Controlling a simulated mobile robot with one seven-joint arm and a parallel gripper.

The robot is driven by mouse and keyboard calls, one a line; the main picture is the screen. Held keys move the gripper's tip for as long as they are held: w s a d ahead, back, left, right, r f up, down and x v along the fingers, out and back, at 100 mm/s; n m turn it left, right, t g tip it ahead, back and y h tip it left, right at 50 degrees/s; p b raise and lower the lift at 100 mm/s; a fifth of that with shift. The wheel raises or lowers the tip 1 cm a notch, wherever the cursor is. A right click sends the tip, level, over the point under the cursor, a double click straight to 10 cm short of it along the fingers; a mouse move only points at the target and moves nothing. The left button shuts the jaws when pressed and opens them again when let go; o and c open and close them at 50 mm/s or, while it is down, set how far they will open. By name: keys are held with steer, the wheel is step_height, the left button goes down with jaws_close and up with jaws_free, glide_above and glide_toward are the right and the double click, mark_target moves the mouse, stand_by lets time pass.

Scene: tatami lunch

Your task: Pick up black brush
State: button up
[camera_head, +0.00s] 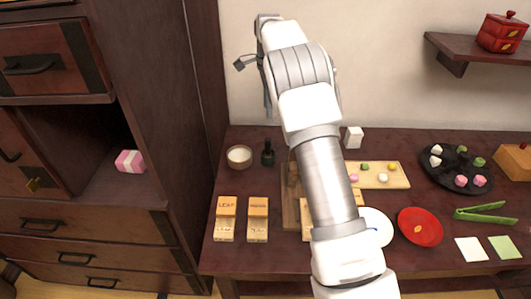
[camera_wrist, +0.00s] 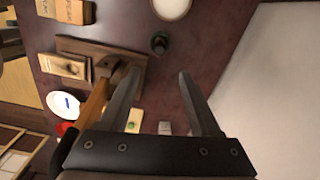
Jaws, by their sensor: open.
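No clear black brush shows. The nearest match is a small dark upright object (camera_head: 267,154) on the table, with a narrow top, between a bowl and a wooden stand. It shows from above as a dark round shape in the wrist view (camera_wrist: 160,43), and I cannot tell if it is the brush. My gripper (camera_wrist: 158,74) is open, with nothing between its fingers. The dark object lies just beyond the fingertips in the wrist view. In the head view my gripper is raised near the wall, and my arm hides part of the table.
A white-filled bowl (camera_head: 239,155) stands left of the dark object. The wooden stand (camera_wrist: 72,47) is close by on the other side. Labelled wooden boxes (camera_head: 227,206), a red plate (camera_head: 408,224) and a black sweets plate (camera_head: 459,157) occupy the table. A wall rises behind it.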

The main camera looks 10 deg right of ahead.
mark_target(268, 139)
step_height(268, 139, down, 16)
steer(key=b, duration=0.3)
steer(key=shift+r, duration=0.15)
jaws_close()
